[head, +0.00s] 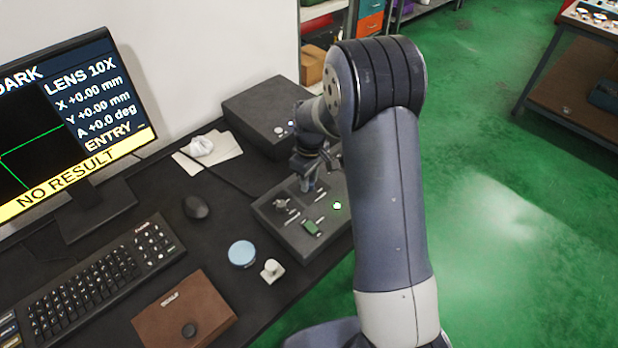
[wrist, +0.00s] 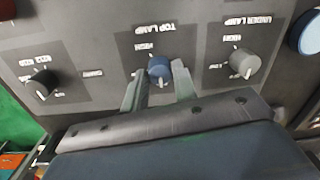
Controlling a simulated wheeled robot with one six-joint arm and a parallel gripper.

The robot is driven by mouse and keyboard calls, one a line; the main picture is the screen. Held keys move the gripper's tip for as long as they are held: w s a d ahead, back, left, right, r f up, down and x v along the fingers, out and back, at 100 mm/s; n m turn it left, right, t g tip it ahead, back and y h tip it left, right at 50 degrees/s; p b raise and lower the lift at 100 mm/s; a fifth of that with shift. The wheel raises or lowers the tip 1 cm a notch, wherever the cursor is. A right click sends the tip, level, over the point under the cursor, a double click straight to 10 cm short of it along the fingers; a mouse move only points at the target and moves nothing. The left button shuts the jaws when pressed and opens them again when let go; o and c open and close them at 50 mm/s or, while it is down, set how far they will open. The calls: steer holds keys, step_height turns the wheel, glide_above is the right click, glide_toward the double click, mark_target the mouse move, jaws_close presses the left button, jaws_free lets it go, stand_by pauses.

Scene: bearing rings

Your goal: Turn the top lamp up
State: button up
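The control panel (head: 268,215) sits on the dark desk and shows close up in the wrist view, its lettering upside down. The blue top lamp knob (wrist: 159,69) is at the upper middle, under a TOP LAMP label, with a HIGH mark beside it. My gripper (wrist: 160,78) has one finger on each side of this knob, close against it with no clear gap. In the head view my gripper (head: 308,178) reaches down over the panel's far part, and the knob is hidden there. The monitor (head: 75,120) reads DARK and NO RESULT.
The grey under lamp knob (wrist: 244,63) is right of my gripper and a black knob (wrist: 42,84) is left. A dark box (head: 262,112) stands behind. A mouse (head: 196,207) and keyboard (head: 100,275) lie left.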

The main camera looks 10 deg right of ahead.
steer(key=c, duration=0.5)
steer(key=shift+m, duration=0.4)
steer(key=m, duration=0.3)
steer(key=shift+m+b, duration=0.35)
steer(key=shift+m, duration=0.05)
steer(key=m, duration=0.4)
steer(key=shift+d+m, duration=0.1)
steer(key=shift+m, duration=0.2)
steer(key=m, duration=0.5)
steer(key=shift+b, duration=0.35)
steer(key=m, duration=0.6)
steer(key=shift+t, duration=0.3)
